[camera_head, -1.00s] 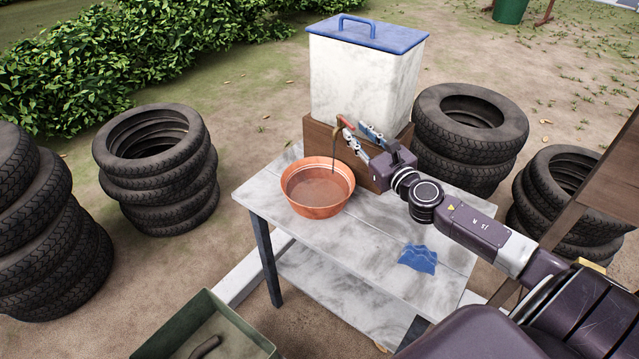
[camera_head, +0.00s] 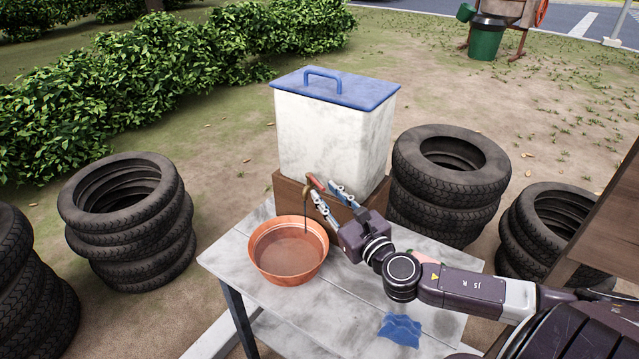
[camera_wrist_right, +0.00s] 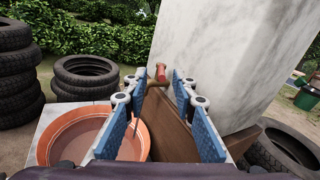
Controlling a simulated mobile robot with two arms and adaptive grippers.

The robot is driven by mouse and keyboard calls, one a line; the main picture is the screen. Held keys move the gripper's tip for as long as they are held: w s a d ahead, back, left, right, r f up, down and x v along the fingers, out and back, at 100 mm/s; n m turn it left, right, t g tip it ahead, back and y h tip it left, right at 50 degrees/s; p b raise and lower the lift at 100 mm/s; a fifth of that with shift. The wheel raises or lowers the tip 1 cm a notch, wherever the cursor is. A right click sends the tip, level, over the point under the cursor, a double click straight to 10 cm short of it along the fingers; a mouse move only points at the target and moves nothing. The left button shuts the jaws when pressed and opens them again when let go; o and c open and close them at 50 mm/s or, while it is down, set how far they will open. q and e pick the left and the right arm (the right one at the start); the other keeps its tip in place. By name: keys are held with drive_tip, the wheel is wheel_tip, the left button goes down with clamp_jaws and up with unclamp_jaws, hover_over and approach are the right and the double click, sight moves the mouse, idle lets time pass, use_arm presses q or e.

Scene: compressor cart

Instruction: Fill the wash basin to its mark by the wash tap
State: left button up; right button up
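The orange wash basin (camera_head: 262,268) stands on the table under the wash tap, and it also shows in the right wrist view (camera_wrist_right: 52,150). A flat brownish surface fills its lower part; I cannot make out a mark. The tap (camera_wrist_right: 158,84) has a brown body and a red handle. A thin dark line runs from its spout toward the basin; I cannot tell whether it is water. My right gripper (camera_head: 332,194) is at the tap. In the right wrist view its blue-padded fingers (camera_wrist_right: 158,105) are apart, with the red handle between and beyond them. My left gripper is out of view.
A white tank (camera_head: 330,135) with a blue lid stands on a brown wooden block (camera_head: 288,190) at the table's back. A blue cloth (camera_head: 400,330) lies on the table (camera_head: 335,300). Stacks of tyres (camera_head: 125,225) stand around. A pinkish thing (camera_head: 428,257) is partly hidden by my arm.

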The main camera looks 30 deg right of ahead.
sight(320, 186)
drive_tip(key=w, duration=0.2)
drive_tip(key=shift+w+d, duration=0.3)
drive_tip(key=shift+w+p, duration=0.4)
drive_tip(key=shift+w, duration=0.4)
drive_tip(key=shift+w+f, duration=0.1)
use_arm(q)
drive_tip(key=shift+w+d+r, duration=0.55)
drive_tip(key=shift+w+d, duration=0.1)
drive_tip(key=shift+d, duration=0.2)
use_arm(e)
clamp_jaws()
